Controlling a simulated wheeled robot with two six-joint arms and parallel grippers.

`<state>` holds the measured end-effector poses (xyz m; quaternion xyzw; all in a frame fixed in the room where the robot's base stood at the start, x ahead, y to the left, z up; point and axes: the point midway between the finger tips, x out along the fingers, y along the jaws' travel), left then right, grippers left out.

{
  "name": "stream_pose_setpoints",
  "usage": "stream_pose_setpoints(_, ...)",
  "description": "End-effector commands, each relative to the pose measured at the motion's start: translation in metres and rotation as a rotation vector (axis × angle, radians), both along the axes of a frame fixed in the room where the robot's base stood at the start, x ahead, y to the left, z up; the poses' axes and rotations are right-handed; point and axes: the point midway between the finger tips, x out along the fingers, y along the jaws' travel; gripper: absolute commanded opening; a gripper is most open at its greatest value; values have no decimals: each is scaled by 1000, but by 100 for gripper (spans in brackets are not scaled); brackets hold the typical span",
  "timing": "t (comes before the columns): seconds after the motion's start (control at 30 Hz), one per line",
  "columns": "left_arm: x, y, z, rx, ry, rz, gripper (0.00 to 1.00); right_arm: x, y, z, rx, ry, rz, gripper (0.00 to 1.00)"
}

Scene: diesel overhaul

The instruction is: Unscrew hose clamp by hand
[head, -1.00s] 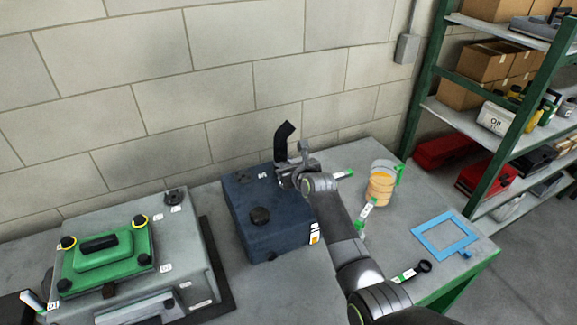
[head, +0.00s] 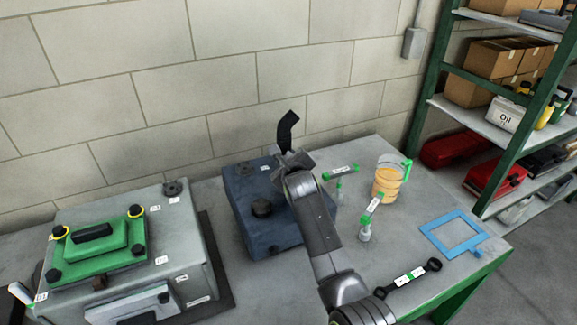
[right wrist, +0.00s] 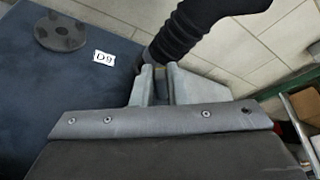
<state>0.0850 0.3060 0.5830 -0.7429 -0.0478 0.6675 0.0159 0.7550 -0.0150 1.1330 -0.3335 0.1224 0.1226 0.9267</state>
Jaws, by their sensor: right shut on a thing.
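A black ribbed hose (head: 286,130) rises from the back right of the dark blue tank (head: 262,238). It also shows at the top of the right wrist view (right wrist: 200,30). My right gripper (head: 288,158) is at the hose's lower end, its fingers (right wrist: 160,82) close together around a small part there. The hose clamp is at this spot but is hidden by the fingers, so its shape cannot be made out. My left gripper is not in view.
A round black cap (head: 262,208) sits on the tank. To the right are green-handled tools (head: 366,222), an orange-filled jug (head: 388,182), a blue frame (head: 452,236) and a wrench (head: 408,277). A grey box with a green cover (head: 97,250) stands left. The wall is close behind.

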Motion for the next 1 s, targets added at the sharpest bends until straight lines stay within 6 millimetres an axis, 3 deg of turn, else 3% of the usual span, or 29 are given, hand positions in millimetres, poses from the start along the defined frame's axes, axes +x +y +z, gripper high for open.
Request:
stream_pose_setpoints(0.53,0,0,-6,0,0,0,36,0,1,0,-28,-11,0,0)
stream_pose_setpoints(0.57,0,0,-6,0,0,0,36,0,1,0,-28,-12,1,16)
stream_pose_setpoints(0.7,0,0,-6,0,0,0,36,0,1,0,-28,-12,1,34)
stream_pose_setpoints(1.0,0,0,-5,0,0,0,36,0,1,0,-28,-11,1,35)
